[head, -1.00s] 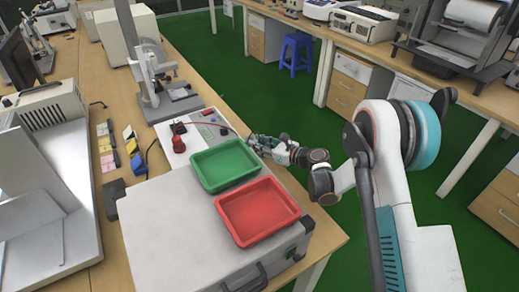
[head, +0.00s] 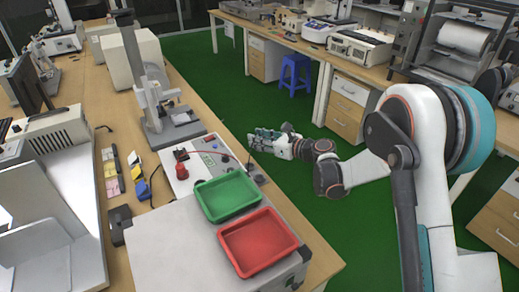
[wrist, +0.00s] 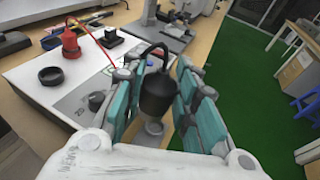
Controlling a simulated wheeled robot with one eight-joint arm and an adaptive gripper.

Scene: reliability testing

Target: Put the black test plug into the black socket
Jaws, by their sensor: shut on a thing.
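My gripper (wrist: 158,112), with teal fingers, is shut on the black test plug (wrist: 157,94). The plug is roughly upright with a black cable arching from its top. In the head view my gripper (head: 258,140) is at the right edge of the white test panel (head: 208,146); the plug is too small to make out there. In the wrist view a black ring-shaped opening, which looks like the black socket (wrist: 51,76), lies on the panel left of the plug, apart from it. A smaller black round part (wrist: 96,100) sits between them.
A red plug (head: 181,171) with a red cable and a black block (head: 181,154) stand on the panel. A green tray (head: 228,194) and a red tray (head: 258,247) lie in front. A stand (head: 150,90) rises behind. Green floor is open to the right.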

